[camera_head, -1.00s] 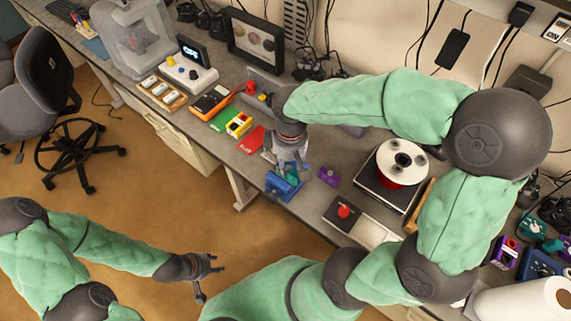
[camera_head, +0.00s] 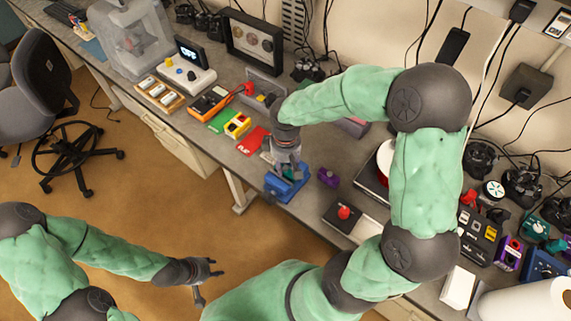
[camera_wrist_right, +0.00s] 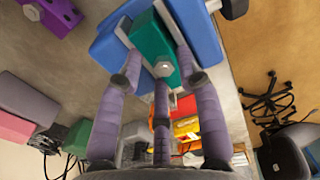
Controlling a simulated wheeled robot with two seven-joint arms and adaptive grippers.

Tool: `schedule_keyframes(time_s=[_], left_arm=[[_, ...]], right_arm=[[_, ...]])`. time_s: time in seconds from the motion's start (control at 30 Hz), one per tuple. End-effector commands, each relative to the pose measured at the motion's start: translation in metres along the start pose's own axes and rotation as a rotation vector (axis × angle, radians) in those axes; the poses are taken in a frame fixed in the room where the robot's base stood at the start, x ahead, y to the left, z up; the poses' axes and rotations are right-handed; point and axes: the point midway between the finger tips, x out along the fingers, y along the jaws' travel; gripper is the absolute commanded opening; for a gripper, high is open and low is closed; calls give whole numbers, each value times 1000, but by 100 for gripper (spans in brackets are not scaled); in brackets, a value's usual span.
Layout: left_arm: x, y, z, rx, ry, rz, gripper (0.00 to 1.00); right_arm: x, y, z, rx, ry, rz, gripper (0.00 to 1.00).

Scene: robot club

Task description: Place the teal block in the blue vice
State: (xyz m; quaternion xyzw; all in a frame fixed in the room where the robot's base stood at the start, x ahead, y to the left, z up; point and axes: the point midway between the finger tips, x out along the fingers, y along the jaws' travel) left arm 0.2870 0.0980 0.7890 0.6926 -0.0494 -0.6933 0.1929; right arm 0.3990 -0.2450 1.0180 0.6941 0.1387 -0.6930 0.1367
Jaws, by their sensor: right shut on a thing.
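The blue vice (camera_head: 281,189) stands at the front edge of the grey bench, below my right gripper (camera_head: 285,172). In the right wrist view, my right gripper is shut on the teal block (camera_wrist_right: 150,42), with fingers on both sides of it. Blue parts of the vice (camera_wrist_right: 199,28) show on both sides of the block there. The block looks lined up with the gap between the jaws; I cannot tell how deep it sits. In the head view the fingers mostly hide the block. My left gripper (camera_head: 208,281) is open and empty, over the floor away from the bench.
A purple part (camera_head: 328,177) lies just right of the vice. A red button box (camera_head: 343,213) is further right. The floor in front is clear.

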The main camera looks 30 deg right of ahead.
Motion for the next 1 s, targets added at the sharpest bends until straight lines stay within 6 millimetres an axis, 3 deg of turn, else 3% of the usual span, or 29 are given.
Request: schedule_keyframes(time_s=[0.3, 0.33, 0.4, 1.0], left_arm=[[4, -2, 0, 0, 0, 0, 40], [4, -2, 0, 0, 0, 0, 40], [4, -1, 0, 0, 0, 0, 40], [2, -1, 0, 0, 0, 0, 40]], right_arm=[[6, 0, 0, -1, 0, 0, 0], [6, 0, 0, -1, -1, 0, 39], [6, 0, 0, -1, -2, -1, 59], [4, -1, 1, -1, -3, -1, 60]])
